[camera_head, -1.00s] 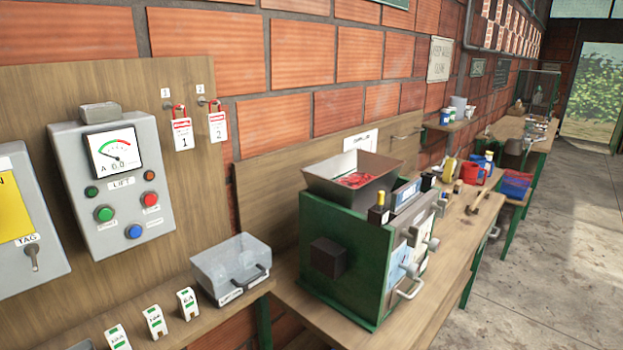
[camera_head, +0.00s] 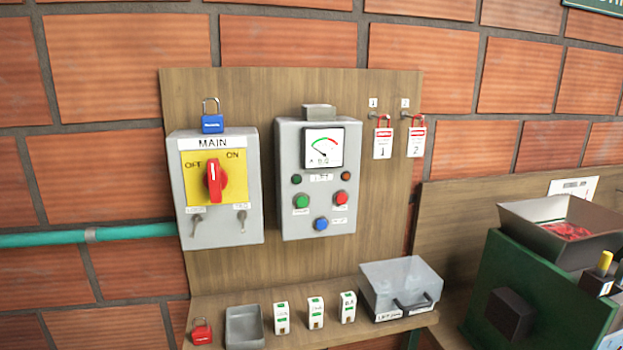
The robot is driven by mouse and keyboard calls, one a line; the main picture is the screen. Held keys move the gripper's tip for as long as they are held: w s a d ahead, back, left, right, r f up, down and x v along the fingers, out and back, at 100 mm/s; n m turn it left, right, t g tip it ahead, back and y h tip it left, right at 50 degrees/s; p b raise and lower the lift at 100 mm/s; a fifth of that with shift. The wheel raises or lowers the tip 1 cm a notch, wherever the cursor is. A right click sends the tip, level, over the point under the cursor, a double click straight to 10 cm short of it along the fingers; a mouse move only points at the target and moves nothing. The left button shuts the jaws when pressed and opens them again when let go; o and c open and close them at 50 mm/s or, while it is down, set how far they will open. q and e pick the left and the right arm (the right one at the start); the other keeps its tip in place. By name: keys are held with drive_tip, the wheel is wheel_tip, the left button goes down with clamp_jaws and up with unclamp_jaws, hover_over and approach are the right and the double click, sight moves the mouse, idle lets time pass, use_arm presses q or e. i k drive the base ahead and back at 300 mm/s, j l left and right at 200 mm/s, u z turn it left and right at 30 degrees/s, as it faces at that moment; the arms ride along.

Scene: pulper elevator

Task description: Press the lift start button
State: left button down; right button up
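The grey lift control box (camera_head: 318,215) is mounted on a wooden backboard in the middle of the head view. It has a gauge (camera_head: 323,148) at the top and a small label under it. A green button (camera_head: 301,202) is at its left, a red button (camera_head: 341,198) at its right, and a blue button (camera_head: 321,224) lower between them. Their small labels are too blurred to read here. Two small indicator lamps, one green and one orange-red, sit above the buttons. Neither of my grippers is in view.
Left of it is the MAIN switch box (camera_head: 222,228) with a red rotary handle (camera_head: 214,181) pointing up and a blue padlock (camera_head: 212,123) on top. A shelf below holds a red padlock (camera_head: 202,331), a grey tray, several white-green blocks and a clear-lidded box (camera_head: 402,280). A green machine (camera_head: 531,290) stands right.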

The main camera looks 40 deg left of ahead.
sight(302, 201)
drive_tip(key=u, duration=1.25)
